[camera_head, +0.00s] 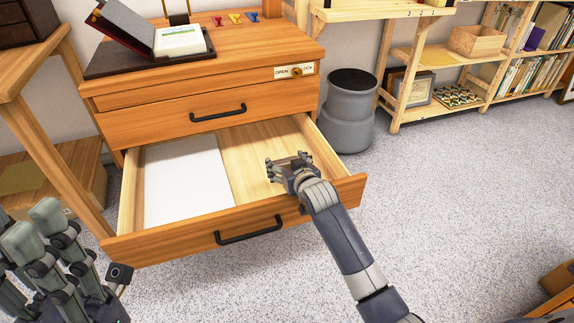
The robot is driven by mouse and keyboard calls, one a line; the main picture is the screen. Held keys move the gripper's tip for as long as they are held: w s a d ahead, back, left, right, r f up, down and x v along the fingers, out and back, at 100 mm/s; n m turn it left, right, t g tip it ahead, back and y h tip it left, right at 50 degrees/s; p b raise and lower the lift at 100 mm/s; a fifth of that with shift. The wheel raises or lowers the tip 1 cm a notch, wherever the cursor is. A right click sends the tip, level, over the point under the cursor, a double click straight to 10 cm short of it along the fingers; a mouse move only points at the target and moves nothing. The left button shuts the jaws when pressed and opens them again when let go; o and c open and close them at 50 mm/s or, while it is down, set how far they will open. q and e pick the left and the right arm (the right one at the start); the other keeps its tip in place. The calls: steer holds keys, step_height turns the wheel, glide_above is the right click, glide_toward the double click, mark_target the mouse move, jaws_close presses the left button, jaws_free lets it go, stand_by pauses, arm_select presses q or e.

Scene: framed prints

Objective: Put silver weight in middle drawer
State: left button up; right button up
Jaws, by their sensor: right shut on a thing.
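The wooden cabinet (150,103) stands at the left centre with one drawer (300,205) pulled out, below a shut drawer with a black handle (218,113). Whether another drawer lies below is hidden. A white sheet (185,180) covers the left part of the open drawer's floor; the right part is bare wood. My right gripper (288,165) is over the right part of this drawer, shut on a small greyish thing, seemingly the silver weight, mostly hidden by the fingers. My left gripper (50,245) is at the bottom left, its fingers spread and empty, apart from the drawer.
On the cabinet top are an open dark case (135,30) and several coloured clips (235,18). A grey bin (348,110) stands right of the cabinet. A wooden table (40,100) is at the left, shelves (440,55) at the back right.

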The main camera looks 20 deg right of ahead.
steer(key=shift+f, duration=0.15)
steer(key=shift+f, duration=0.35)
steer(key=o, duration=1.3)
steer(key=shift+f, duration=0.15)
steer(key=shift+o, duration=0.2)
steer(key=shift+s, duration=0.1)
